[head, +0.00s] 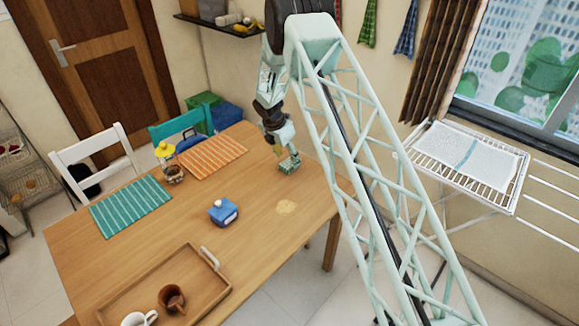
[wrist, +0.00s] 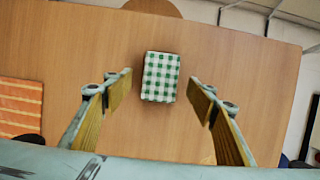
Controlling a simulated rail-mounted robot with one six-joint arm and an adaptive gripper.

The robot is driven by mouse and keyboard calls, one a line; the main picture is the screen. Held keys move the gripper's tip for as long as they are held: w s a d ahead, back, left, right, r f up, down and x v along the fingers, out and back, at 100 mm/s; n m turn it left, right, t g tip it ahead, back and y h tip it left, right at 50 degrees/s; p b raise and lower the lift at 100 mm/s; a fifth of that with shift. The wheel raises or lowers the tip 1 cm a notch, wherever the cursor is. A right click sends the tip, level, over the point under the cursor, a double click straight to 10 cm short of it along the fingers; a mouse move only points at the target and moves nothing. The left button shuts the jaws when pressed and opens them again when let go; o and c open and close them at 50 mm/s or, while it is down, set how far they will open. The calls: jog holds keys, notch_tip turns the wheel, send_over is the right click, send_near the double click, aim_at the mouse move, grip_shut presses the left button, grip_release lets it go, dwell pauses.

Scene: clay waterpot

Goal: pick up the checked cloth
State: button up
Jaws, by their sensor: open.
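The checked cloth (wrist: 160,77) is a small folded green-and-white block lying on the wooden table in the wrist view. In the head view the cloth (head: 290,167) is near the table's far right edge, partly hidden by my gripper (head: 284,148). My gripper (wrist: 160,88) is open, with one finger on each side of the cloth in the wrist view. There is a gap of bare table between each finger and the cloth. I cannot tell the exact height of the fingertips above it.
An orange striped mat (head: 213,156), a teal mat (head: 130,207) and a wooden tray (head: 218,283) with cups lie further left. The table around the cloth is clear.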

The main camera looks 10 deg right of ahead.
aim_at(289, 163)
jog(key=shift+x, duration=1.85)
jog(key=shift+f, duration=0.2)
jog(key=shift+c, duration=0.6)
jog(key=c, duration=0.8)
